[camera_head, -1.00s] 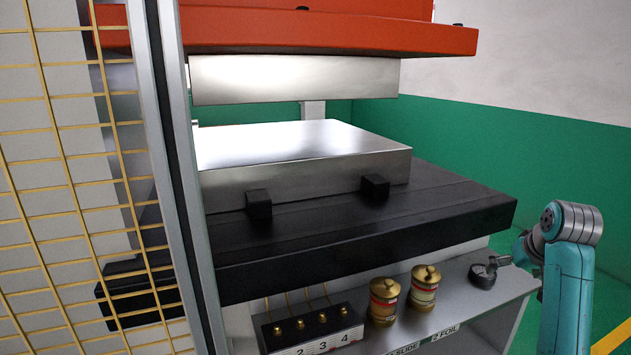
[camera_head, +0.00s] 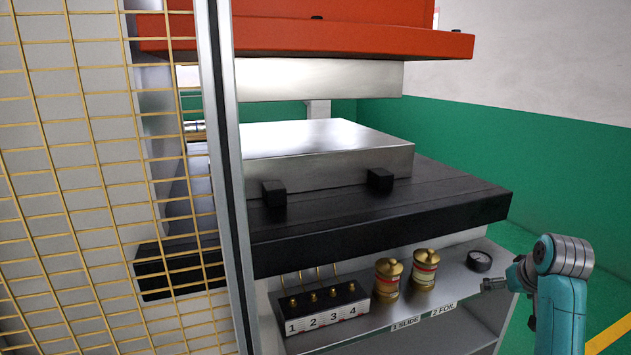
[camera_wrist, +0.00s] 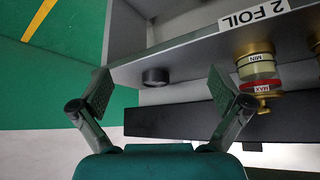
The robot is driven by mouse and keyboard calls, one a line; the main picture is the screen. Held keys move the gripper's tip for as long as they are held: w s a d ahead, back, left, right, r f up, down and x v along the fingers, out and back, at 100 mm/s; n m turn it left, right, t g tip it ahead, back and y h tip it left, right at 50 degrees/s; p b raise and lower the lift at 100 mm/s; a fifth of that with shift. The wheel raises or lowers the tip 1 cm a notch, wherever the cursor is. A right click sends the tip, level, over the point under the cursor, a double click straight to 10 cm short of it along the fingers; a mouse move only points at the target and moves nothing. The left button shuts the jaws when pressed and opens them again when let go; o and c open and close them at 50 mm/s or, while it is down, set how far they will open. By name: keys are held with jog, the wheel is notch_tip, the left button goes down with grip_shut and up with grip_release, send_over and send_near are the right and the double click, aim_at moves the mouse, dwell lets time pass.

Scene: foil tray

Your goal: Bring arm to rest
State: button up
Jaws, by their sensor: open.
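My gripper (camera_wrist: 160,98) shows in the wrist view with its two fingers spread wide and nothing between them. Past the fingers is the dark round gauge (camera_wrist: 156,77) on the grey shelf, and the gap is in line with it. In the head view my teal arm is at the lower right, bent, with its wrist end pointing left toward the shelf. The gauge (camera_head: 479,261) sits near the shelf's right end there, just above my wrist end. The fingers are hard to make out in the head view.
The press has a red upper frame (camera_head: 330,38), a steel block (camera_head: 320,150) and a black bed (camera_head: 370,222). Two brass-capped cups (camera_head: 387,280) and a numbered block (camera_head: 322,308) stand on the shelf (camera_head: 455,290). A yellow mesh guard (camera_head: 100,200) and post (camera_head: 228,180) stand at left. Open floor lies right.

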jog(key=s+a+f+t, duration=0.1)
jog(key=s+a+f, duration=0.3)
jog(key=f, duration=0.4)
jog(key=s+a+f+t, duration=0.1)
jog(key=s+a+f, duration=0.3)
jog(key=f, duration=0.4)
jog(key=s+a+f, duration=0.4)
jog(key=a+f, duration=0.1)
jog(key=f, duration=0.4)
jog(key=s+a+f+t, duration=0.1)
jog(key=s+a+f, duration=0.25)
jog(key=s, duration=0.55)
jog(key=s+a+f+t, duration=0.2)
jog(key=s+a, duration=0.2)
jog(key=s, duration=0.5)
jog(key=s+a+r+t, duration=0.1)
jog(key=s+a+r, duration=0.1)
jog(key=s+r, duration=0.3)
jog(key=s+a+r+n+t+y, duration=0.1)
jog(key=s+r, duration=0.4)
jog(key=s, duration=0.7)
jog(key=s+a+r+n+t, duration=0.1)
jog(key=s+a+r, duration=0.2)
jog(key=s, duration=0.6)
notch_tip(320, 180, up, 2)
jog(key=shift+r, duration=0.25)
